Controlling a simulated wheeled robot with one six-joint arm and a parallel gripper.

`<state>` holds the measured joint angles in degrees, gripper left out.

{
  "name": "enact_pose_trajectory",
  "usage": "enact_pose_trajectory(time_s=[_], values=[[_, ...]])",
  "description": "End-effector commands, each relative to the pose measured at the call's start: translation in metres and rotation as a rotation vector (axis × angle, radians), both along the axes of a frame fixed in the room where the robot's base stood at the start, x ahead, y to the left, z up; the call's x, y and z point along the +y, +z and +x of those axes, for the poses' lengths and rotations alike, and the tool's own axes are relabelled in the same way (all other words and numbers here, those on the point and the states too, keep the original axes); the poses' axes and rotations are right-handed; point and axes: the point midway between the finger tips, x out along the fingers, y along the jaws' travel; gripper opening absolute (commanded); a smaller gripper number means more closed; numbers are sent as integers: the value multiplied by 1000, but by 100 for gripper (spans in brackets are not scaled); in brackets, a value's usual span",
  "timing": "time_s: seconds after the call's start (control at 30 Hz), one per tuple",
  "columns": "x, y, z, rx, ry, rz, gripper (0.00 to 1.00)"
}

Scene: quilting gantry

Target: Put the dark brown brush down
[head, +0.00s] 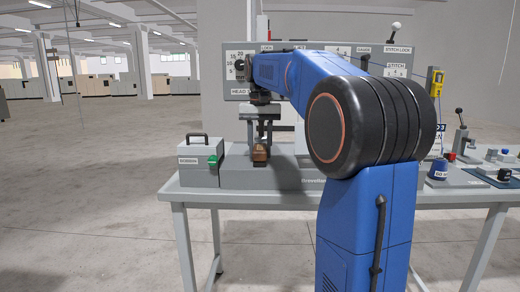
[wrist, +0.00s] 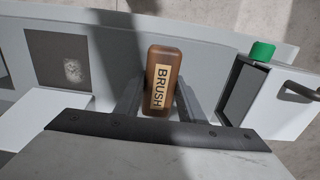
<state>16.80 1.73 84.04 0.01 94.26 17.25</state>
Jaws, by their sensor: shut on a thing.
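The dark brown brush (head: 261,154) hangs below my gripper (head: 262,138) in the head view, in front of a grey block on the bench. In the wrist view the brush (wrist: 151,66) shows its brown body and a tan label reading BRUSH. My gripper's two fingers (wrist: 158,98) stand on either side of it and are shut on it. The brush's underside is hidden. I cannot tell whether it touches the surface below.
A grey BOBBIN box (head: 200,174) with a black handle and green part stands left of the brush. A dark square patch with a pale smudge (wrist: 72,72) lies left in the wrist view. The bench's right end (head: 470,195) holds a blue pot and several controls.

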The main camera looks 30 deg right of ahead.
Motion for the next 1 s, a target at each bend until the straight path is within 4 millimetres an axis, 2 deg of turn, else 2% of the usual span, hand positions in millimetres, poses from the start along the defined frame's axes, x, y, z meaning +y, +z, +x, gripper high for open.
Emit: enact_pose_trajectory(time_s=[0.23, 0.27, 0.33, 0.73, 0.87, 1.0], values=[[0, -2, 0, 0, 0, 0, 18], [0, -2, 0, 0, 0, 0, 38], [0, -2, 0, -1, 0, -1, 54], [0, 3, 0, -2, 0, -1, 54], [0, 19, 1, -3, 0, -1, 54], [0, 45, 1, -4, 0, -1, 54]])
